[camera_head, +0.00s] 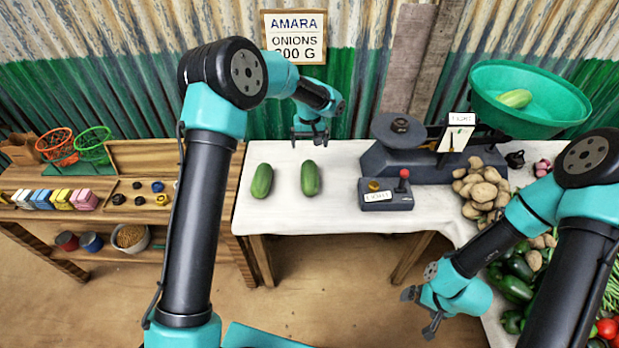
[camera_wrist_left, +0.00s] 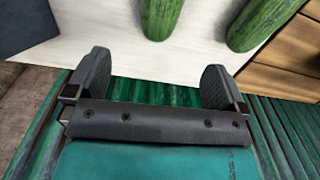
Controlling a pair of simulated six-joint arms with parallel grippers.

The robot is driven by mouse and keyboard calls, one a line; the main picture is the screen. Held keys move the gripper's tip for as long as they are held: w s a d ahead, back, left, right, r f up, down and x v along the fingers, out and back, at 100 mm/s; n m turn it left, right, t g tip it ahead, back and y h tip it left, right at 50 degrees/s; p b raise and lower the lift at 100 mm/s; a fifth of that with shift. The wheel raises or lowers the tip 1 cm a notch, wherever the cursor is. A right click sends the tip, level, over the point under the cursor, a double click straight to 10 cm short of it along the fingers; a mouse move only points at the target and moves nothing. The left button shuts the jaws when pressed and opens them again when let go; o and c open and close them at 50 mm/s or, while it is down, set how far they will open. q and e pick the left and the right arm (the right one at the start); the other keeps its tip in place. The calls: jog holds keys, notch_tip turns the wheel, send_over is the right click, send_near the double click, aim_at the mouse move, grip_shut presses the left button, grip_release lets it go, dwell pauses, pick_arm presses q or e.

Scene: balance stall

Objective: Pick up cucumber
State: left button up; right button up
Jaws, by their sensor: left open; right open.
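Two green cucumbers lie apart on the white tabletop in the head view, a left cucumber (camera_head: 262,180) and a right cucumber (camera_head: 311,178). A third cucumber (camera_head: 514,98) lies in the green scale pan. My left gripper (camera_head: 310,138) is open and empty, just behind the two table cucumbers. In the left wrist view its open fingers (camera_wrist_left: 153,85) face one cucumber (camera_wrist_left: 162,15), with the other cucumber (camera_wrist_left: 262,20) to its right. My right gripper (camera_head: 420,312) is open and empty, low in front of the table's right part.
A balance scale (camera_head: 425,165) with the green pan (camera_head: 535,120) stands on the right. A small box with a red knob (camera_head: 386,194) sits before it. Potatoes (camera_head: 480,188) and other vegetables lie right. A wooden shelf (camera_head: 130,215) stands left. The corrugated wall (camera_head: 100,90) is close behind.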

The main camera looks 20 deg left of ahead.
aim_at(309, 166)
pick_arm(q)
notch_tip(309, 166, down, 10)
jog(key=shift+f, duration=0.15)
dwell(0.4)
jog(key=shift+f, duration=2.6)
jog(key=c, duration=1.1)
jog(key=shift+r, duration=0.1)
jog(key=shift+c, duration=0.2)
